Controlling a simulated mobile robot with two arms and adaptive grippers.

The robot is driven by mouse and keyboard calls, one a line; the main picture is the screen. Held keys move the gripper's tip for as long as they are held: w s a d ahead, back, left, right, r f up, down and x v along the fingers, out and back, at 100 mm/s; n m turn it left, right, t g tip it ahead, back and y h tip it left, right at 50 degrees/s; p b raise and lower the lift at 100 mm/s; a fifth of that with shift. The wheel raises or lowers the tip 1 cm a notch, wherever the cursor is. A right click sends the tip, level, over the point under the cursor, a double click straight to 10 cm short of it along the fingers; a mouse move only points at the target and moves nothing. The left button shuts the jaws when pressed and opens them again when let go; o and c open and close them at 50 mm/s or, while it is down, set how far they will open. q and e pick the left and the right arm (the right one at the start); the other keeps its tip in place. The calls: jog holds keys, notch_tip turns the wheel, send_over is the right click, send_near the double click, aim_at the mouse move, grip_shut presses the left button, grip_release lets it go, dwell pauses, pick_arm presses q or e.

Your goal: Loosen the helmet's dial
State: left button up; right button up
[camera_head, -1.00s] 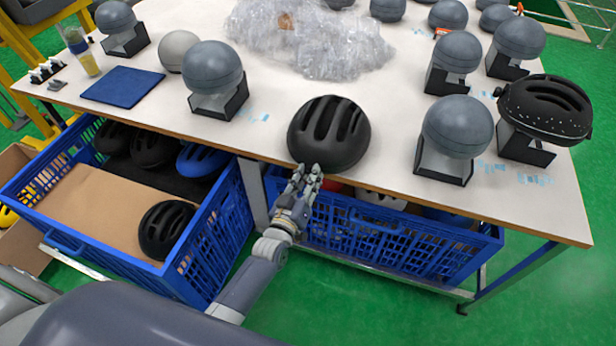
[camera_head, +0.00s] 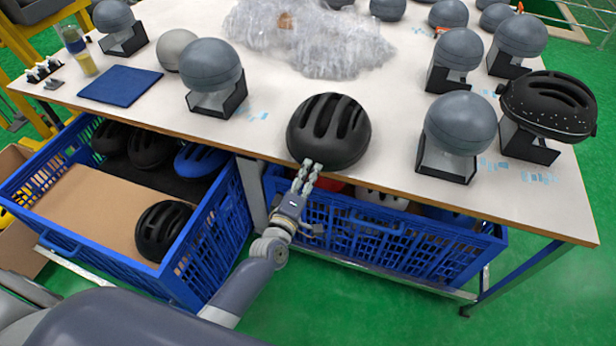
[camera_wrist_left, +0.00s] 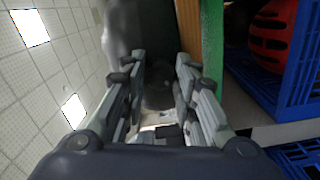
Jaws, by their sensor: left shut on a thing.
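A black vented helmet (camera_head: 328,132) sits on the table near its front edge. My left gripper (camera_head: 313,165) reaches up from below the edge to the helmet's near rim, its fingertips touching there. In the left wrist view its fingers (camera_wrist_left: 160,85) stand on either side of a small dark part (camera_wrist_left: 159,97), which appears to be the helmet's dial; it is dim there and its details cannot be made out. The gripper is shut on that part. In the head view the dial is hidden behind the fingertips. My right gripper is not in view.
The white table (camera_head: 270,150) holds grey head forms on black stands and a speckled black helmet (camera_head: 546,107) at right. Blue crates with helmets are below: one (camera_head: 205,245) left of my arm, one (camera_head: 400,245) right. The table around the helmet is clear.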

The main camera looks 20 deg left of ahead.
pick_arm(q)
jog(key=n+b, duration=0.2)
jog(key=n, duration=0.3)
jog(key=shift+f, duration=0.1)
jog(key=n, duration=0.2)
jog(key=shift+n+b, duration=0.3)
jog(key=shift+b, duration=0.05)
jog(key=shift+n, duration=0.3)
jog(key=o, duration=1.1)
jog(key=s, duration=1.2)
jog(key=shift+a, duration=0.4)
